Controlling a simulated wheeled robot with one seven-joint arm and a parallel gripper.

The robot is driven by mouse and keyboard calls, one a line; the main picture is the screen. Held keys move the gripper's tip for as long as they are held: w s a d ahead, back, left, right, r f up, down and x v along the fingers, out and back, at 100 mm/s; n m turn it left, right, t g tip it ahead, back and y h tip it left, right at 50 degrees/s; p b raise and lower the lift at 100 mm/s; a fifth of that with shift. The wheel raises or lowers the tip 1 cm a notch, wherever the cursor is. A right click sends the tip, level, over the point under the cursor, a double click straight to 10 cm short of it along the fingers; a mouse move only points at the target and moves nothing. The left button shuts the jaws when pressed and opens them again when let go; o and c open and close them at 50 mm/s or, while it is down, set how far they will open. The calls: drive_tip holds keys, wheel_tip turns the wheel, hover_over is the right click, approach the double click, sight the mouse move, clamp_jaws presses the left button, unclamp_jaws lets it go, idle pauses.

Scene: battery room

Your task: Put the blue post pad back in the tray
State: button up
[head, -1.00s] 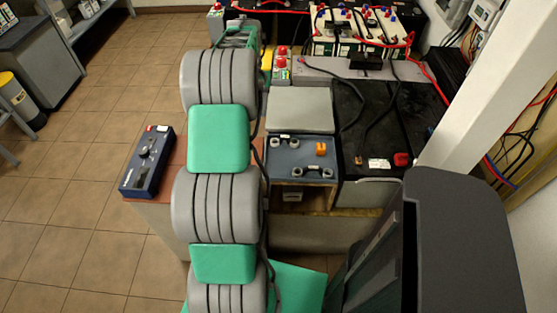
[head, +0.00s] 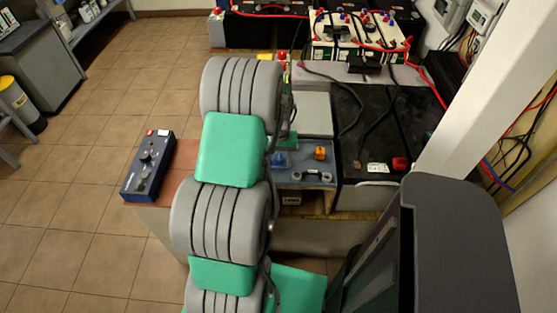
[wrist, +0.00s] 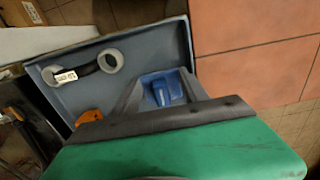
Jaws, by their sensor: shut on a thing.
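The blue post pad (wrist: 163,90) is between the fingers of my gripper (wrist: 160,86) in the wrist view. My gripper is shut on it. In the head view the blue pad (head: 279,160) shows at the left part of the blue-grey tray (head: 304,185), beside my arm. The tray's bare floor (wrist: 150,48) lies around and behind the pad in the wrist view. I cannot tell whether the pad touches the floor. My arm hides the tray's left edge in the head view.
An orange piece (head: 320,153) and a black link with grey ring ends (head: 313,175) lie in the tray. A dark battery top (head: 375,125) with cables is to the right. A blue control box (head: 148,163) stands on the reddish surface at left.

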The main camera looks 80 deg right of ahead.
sight(278, 159)
drive_tip(key=shift+f, duration=0.15)
drive_tip(key=o, duration=1)
drive_tip(key=shift+o, duration=0.2)
wheel_tip(278, 159, up, 12)
drive_tip(key=w+a+r+n, duration=0.2)
drive_tip(key=w+a, duration=0.2)
drive_tip(key=w, duration=0.3)
drive_tip(key=w+a+r+n, duration=0.2)
drive_tip(key=w+a, duration=0.2)
drive_tip(key=w, duration=0.3)
drive_tip(key=w+a+r+n+t+h, duration=0.1)
drive_tip(key=w+a+r+n, duration=0.25)
drive_tip(key=w+a, duration=0.85)
drive_tip(key=s+a+n+t+y, duration=0.2)
drive_tip(key=a+n, duration=0.6)
drive_tip(key=a, duration=1.9)
drive_tip(key=shift+h, duration=0.5)
drive_tip(key=p+v, duration=0.3)
drive_tip(key=v, duration=0.1)
drive_tip(key=shift+w+d+r, duration=0.15)
drive_tip(key=shift+w+r, duration=0.05)
drive_tip(key=shift+w, duration=0.1)
